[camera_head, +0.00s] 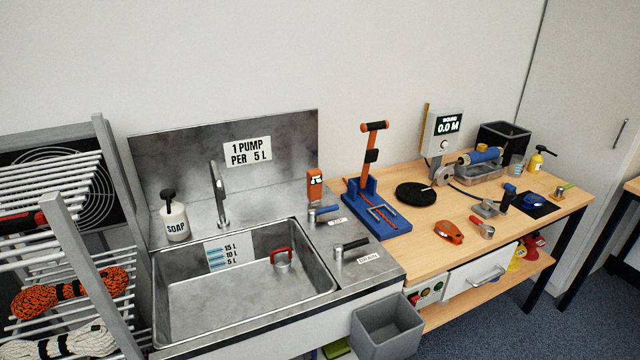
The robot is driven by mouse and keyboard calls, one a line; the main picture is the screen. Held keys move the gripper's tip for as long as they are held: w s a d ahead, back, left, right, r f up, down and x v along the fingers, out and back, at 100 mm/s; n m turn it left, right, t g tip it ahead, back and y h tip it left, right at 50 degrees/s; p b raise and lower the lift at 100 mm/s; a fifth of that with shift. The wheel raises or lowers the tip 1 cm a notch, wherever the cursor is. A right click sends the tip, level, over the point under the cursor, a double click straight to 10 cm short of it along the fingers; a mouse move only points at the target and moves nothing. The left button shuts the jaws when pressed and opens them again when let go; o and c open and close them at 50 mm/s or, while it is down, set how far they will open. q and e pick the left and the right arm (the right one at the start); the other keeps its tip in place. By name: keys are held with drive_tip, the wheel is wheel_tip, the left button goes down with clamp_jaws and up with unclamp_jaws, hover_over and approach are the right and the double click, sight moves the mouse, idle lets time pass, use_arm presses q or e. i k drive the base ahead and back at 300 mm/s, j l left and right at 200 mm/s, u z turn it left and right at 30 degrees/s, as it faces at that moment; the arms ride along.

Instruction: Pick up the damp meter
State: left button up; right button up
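A small upright orange device with a pale face, which looks like the damp meter (315,186), stands at the back of the steel counter, to the right of the sink. Its base is close behind a blue-handled tap lever (322,213). Nothing is holding it. Neither of my grippers shows in the head view.
The steel sink (190,309) has a soap bottle (174,220) and faucet behind it. A drain lever (350,246) sits in front of the device. A blue stand with an orange post (374,160) is close on its right, on the wooden bench. A rope rack (80,226) stands at left.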

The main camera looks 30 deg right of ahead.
sight(314, 176)
drive_tip(key=i+l, duration=0.1)
drive_tip(key=l, duration=0.6)
drive_tip(key=i+l, duration=0.1)
drive_tip(key=l, duration=0.6)
drive_tip(key=i+l, duration=0.1)
drive_tip(key=l, duration=0.55)
drive_tip(key=i+l+u, duration=0.1)
drive_tip(key=l, duration=0.6)
